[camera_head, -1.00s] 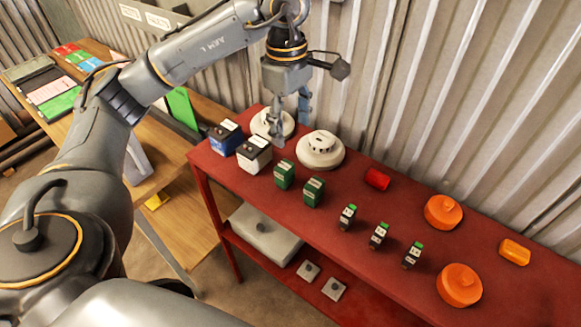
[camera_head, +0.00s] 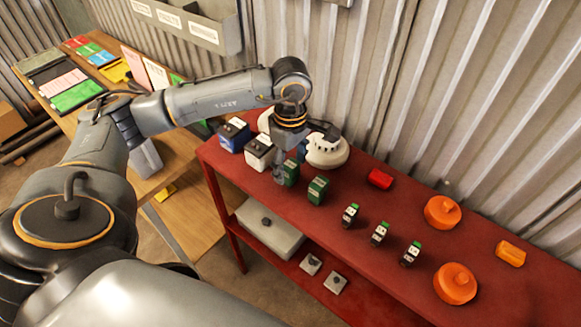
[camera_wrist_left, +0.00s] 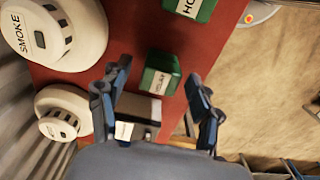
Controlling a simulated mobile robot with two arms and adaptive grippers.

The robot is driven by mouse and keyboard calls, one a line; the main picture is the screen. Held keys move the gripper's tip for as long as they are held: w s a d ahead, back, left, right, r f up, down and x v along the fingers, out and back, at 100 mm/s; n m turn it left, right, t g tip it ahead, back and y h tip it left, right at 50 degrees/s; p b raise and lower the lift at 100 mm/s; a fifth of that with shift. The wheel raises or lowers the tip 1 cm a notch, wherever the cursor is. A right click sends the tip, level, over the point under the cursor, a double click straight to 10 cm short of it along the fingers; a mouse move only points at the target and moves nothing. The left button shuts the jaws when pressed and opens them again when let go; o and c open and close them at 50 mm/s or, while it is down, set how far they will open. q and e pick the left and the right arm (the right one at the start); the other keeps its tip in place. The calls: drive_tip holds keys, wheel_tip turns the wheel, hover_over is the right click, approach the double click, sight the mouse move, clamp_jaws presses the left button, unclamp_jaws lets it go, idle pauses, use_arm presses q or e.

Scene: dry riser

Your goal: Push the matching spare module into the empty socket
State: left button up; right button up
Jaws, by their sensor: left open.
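Two green modules with white labels stand on the red bench. The nearer-left green module (camera_head: 291,173) is beside my left gripper (camera_head: 287,166), which points down and is open and empty. In the left wrist view this green module (camera_wrist_left: 161,74) lies just beyond and between the spread fingers (camera_wrist_left: 158,100). The other green module (camera_head: 317,190) stands to its right; it shows at the top of the wrist view (camera_wrist_left: 196,9). A white module (camera_head: 259,153) and a blue module (camera_head: 234,135) stand to the left. Three small black-and-white modules (camera_head: 380,233) stand further right. No empty socket is visible.
White smoke detectors (camera_head: 327,151) stand behind the gripper, close to the corrugated wall. A red cylinder (camera_head: 380,179) and orange round pieces (camera_head: 443,212) are to the right. A grey box (camera_head: 268,235) sits on the lower shelf. The red bench's front edge is clear.

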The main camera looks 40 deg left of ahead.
use_arm(q)
drive_tip(key=shift+f, duration=0.55)
drive_tip(key=c, duration=1.3)
drive_tip(key=shift+o, duration=0.2)
drive_tip(key=shift+w+r, duration=0.1)
drive_tip(key=shift+r, duration=0.4)
wheel_tip(320, 180, up, 2)
drive_tip(key=shift+d+r+b, duration=0.15)
drive_tip(key=shift+r+b, duration=0.05)
drive_tip(key=shift+b, duration=0.35)
drive_tip(key=s+d+r+b, duration=0.3)
drive_tip(key=s+d+r, duration=0.6)
drive_tip(key=s, duration=0.2)
drive_tip(key=shift+r, duration=0.3)
